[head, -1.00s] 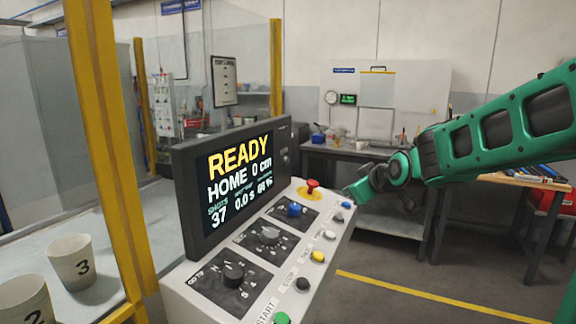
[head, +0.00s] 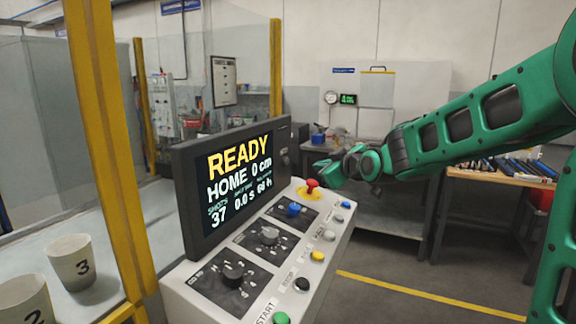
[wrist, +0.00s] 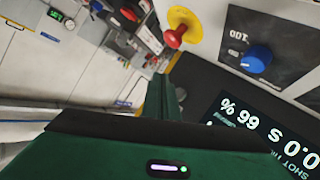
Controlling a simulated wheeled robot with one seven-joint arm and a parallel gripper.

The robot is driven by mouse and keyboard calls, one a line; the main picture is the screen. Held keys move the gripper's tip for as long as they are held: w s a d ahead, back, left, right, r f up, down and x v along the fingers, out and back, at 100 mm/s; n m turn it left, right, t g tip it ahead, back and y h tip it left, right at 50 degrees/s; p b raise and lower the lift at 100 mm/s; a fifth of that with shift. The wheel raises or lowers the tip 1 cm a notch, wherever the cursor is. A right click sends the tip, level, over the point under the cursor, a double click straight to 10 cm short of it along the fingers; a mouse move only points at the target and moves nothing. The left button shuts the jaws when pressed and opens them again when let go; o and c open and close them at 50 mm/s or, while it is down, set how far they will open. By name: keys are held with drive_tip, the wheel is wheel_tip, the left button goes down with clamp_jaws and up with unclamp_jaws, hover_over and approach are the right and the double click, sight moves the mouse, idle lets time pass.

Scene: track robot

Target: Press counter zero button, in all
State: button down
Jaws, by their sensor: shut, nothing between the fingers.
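The grey control console (head: 200,290) stands in front of me, with a screen (head: 238,180) reading READY, HOME 0 cm and SHOTS 37. I cannot read which is counter zero. My gripper (head: 322,172) is shut and empty, apparently above the console's far end near the red emergency knob (head: 312,185). In the wrist view my gripper (wrist: 163,95) partly hides the scene; the red knob (wrist: 174,38) shows beside it.
Three dials, blue (head: 293,210), grey (head: 268,236) and black (head: 233,271), sit between screen and buttons. A yellow post (head: 105,150) and numbered cups (head: 70,262) are at left. Workbenches (head: 480,176) stand behind. The floor right of the console is open.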

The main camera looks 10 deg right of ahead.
drive_tip(key=w+a, duration=0.4)
drive_tip(key=a, duration=0.1)
drive_tip(key=shift+a, duration=0.2)
drive_tip(key=shift+a, duration=0.15)
idle(2.0)
drive_tip(key=shift+w+a, duration=0.2)
drive_tip(key=shift+w+a, duration=0.3)
drive_tip(key=shift+a, duration=0.1)
idle(0.9)
drive_tip(key=shift+s+d, duration=0.1)
drive_tip(key=shift+d, duration=0.05)
drive_tip(key=shift+s+d, duration=0.45)
drive_tip(key=shift+d, duration=0.15)
idle(0.3)
drive_tip(key=shift+s+d, duration=0.75)
drive_tip(key=shift+d, duration=0.25)
drive_tip(key=shift+s+d, duration=0.7)
drive_tip(key=shift+d, duration=0.3)
